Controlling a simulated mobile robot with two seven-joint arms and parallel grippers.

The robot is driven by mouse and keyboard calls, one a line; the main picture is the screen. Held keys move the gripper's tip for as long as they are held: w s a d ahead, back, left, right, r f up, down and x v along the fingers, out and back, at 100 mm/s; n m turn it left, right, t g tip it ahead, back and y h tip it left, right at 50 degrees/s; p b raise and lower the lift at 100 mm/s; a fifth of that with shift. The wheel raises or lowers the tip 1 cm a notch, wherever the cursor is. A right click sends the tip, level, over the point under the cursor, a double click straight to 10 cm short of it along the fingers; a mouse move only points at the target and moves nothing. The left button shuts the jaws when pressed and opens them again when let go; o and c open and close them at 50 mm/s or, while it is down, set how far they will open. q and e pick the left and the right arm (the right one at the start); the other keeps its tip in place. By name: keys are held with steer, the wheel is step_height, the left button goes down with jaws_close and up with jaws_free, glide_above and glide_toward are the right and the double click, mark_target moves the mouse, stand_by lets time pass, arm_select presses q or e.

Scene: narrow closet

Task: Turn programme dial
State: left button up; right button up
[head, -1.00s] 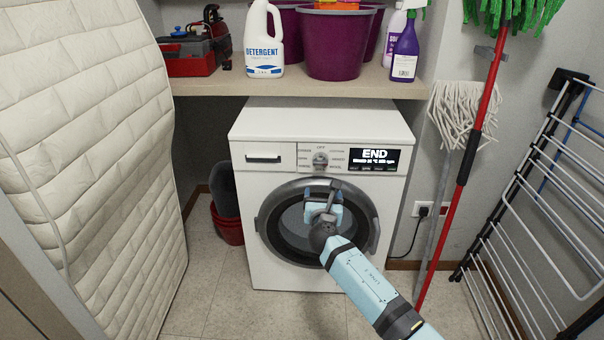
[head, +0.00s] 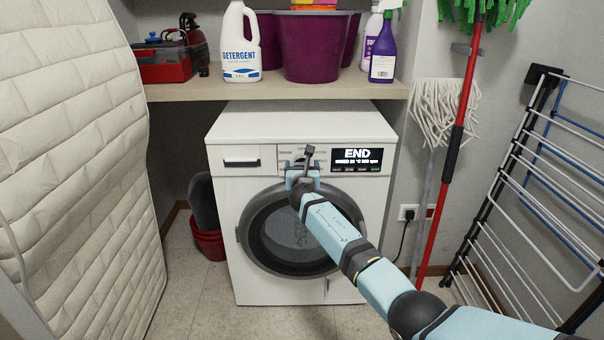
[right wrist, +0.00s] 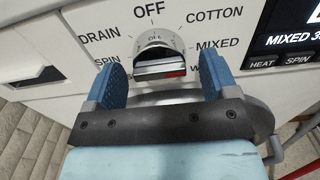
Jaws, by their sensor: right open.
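The white washing machine (head: 262,128) stands under the shelf. Its programme dial (right wrist: 160,55) shows in the right wrist view as a silver knob with a dark face and a red mark at its right. The labels OFF, COTTON, MIXED, DRAIN and SPIN surround it. My right gripper (right wrist: 163,82) is open, its two blue-padded fingers left and right of the dial, with a gap on both sides. I cannot tell how far they reach over the knob. In the head view my right gripper (head: 302,166) hides most of the dial. My left gripper is not in view.
The shelf (head: 270,91) above holds a detergent bottle (head: 241,45), a purple tub (head: 314,50), a spray bottle (head: 383,50) and a red toolbox (head: 163,65). A mattress (head: 75,170) stands at left. A red-handled mop (head: 455,150) and a drying rack (head: 530,190) stand at right.

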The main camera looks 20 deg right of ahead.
steer(key=shift+w, duration=0.15)
steer(key=c, duration=0.9)
steer(key=shift+m, duration=0.3)
